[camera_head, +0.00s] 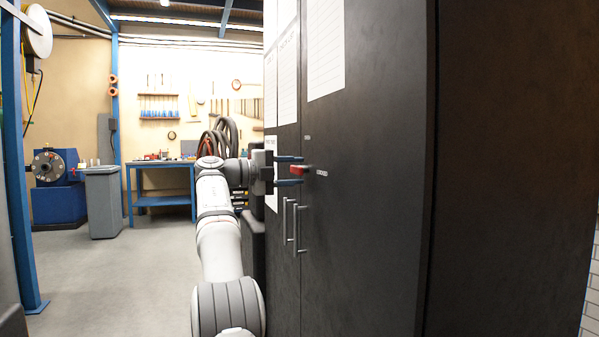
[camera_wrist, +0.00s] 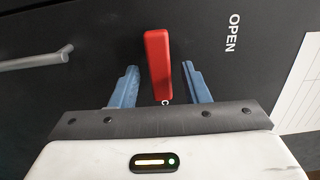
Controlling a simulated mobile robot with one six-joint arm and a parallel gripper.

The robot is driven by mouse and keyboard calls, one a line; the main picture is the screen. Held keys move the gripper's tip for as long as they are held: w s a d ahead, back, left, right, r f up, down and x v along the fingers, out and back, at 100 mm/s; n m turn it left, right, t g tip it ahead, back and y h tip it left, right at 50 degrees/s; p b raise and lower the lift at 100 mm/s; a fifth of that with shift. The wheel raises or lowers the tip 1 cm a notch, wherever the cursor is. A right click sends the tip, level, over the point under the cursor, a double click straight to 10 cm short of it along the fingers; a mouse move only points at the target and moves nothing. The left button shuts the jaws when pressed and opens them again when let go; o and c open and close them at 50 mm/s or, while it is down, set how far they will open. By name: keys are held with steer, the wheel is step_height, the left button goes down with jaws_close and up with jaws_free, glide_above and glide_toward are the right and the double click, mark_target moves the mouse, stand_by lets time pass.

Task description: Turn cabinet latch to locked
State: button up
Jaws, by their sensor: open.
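The cabinet latch is a red bar (camera_wrist: 157,62) on the dark cabinet door; it also shows in the head view (camera_head: 297,170). My gripper (camera_wrist: 160,67) is open, its blue fingers on either side of the bar with a gap on each side. In the head view my gripper (camera_head: 302,170) has one finger above the latch and one below. The bar lies lengthwise between the fingers, level in the head view. The word OPEN (camera_wrist: 234,34) is off to one side, above the latch in the head view. A small label (camera_head: 321,173) sits right of the latch, mostly hidden in the wrist view.
Two upright door handles (camera_head: 297,226) are just below the latch; one shows at left in the wrist view (camera_wrist: 38,61). Paper sheets (camera_head: 325,45) hang above. A workbench (camera_head: 160,167) and a grey bin (camera_head: 103,202) stand behind at left, with open floor before them.

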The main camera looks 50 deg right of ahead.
steer(key=v, duration=0.6)
steer(key=shift+a+p, duration=0.15)
steer(key=shift+p, duration=0.15)
steer(key=shift+w, duration=0.1)
steer(key=w+a+r+n+t+y+p, duration=0.1)
steer(key=a+r+n+t+p, duration=0.15)
steer(key=n+p, duration=0.3)
steer(key=w+a+r+n+t+p, duration=0.1)
steer(key=w+a+n+t+p, duration=0.1)
steer(key=a+n+t+p, duration=0.35)
steer(key=s+a+f+n+t+y+p, duration=0.1)
steer(key=s+a+n+y+p, duration=0.2)
steer(key=a+n, duration=0.35)
steer(key=s+a+f+n+t+y+p, duration=0.1)
steer(key=a+n+y+p, duration=0.2)
steer(key=a+n+p, duration=0.35)
steer(key=s+a+f+n+y+p, duration=0.2)
steer(key=s+a+n+y+p, duration=0.1)
steer(key=s+a+n, duration=0.3)
steer(key=s+a+f+n+t+y+p, duration=0.1)
steer(key=s+a+f+n+y+p, duration=0.1)
steer(key=s+a+n+p, duration=0.3)
steer(key=s+a+f+n+y+p, duration=0.3)
steer(key=s+a+n+p, duration=0.2)
steer(key=s+a+n, duration=0.2)
steer(key=s+a, duration=0.2)
steer(key=a, duration=0.2)
steer(key=shift+s+f+t+y, duration=0.3)
steer(key=shift+f, duration=0.05)
